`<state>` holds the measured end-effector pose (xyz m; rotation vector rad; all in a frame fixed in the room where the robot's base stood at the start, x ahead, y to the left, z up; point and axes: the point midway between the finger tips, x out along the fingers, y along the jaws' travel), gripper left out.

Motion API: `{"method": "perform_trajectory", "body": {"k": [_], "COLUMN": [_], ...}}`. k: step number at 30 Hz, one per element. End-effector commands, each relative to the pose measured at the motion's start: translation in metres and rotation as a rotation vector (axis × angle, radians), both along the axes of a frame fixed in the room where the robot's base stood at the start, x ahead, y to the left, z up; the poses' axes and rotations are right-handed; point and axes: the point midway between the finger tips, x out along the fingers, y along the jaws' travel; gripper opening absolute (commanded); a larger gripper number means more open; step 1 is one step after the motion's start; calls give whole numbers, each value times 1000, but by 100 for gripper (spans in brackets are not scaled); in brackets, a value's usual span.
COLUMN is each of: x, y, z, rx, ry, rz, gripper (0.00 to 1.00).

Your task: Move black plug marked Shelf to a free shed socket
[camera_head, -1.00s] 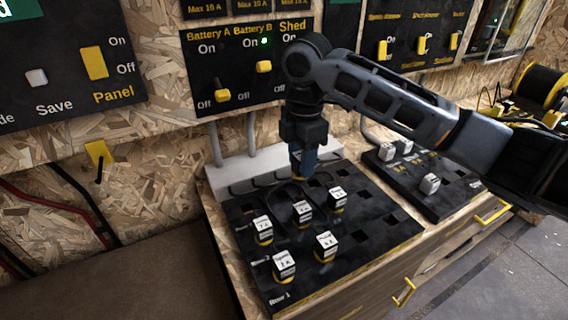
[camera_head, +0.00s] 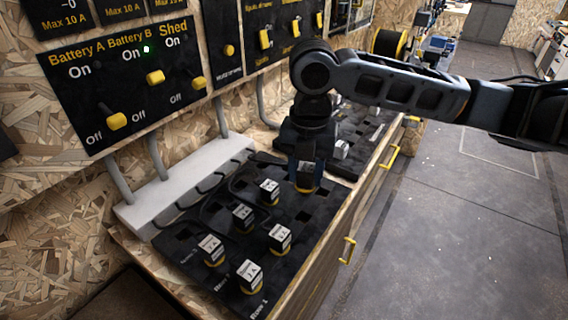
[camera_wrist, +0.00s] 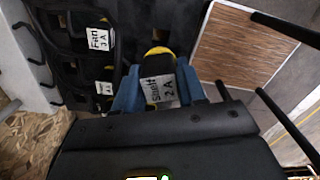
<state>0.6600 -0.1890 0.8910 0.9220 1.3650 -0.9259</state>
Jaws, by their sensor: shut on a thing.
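My gripper (camera_head: 305,172) points down over the far right end of the black socket board (camera_head: 318,207). It is shut on the Shelf plug (camera_head: 306,182), a black plug with a yellow base and a white label. In the wrist view, the Shelf plug (camera_wrist: 159,88) reads "Shelf 2 A" and sits between the blue fingers (camera_wrist: 157,92). I cannot tell whether its base is in a socket or just above the board. Several other labelled plugs, such as one at the near end (camera_head: 250,275), stand upright in the board. Empty square sockets show among them.
In the wrist view a Fan plug (camera_wrist: 100,40) stands left of the gripper. A white cable box (camera_head: 190,178) runs behind the board. A second black panel (camera_head: 352,125) with white plugs lies beyond. Yellow drawer handles (camera_head: 347,250) stick out in front. The floor at right is clear.

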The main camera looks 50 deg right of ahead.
Motion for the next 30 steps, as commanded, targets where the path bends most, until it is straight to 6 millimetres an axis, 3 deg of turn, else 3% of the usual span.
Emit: {"method": "perform_trajectory", "body": {"k": [8, 21, 30], "x": [-2, -1, -1], "y": [0, 0, 0], "z": [-14, -58, -67], "rx": [1, 2, 1], "ry": [2, 1, 0], "rz": [3, 2, 2], "gripper": [9, 9, 9]}}
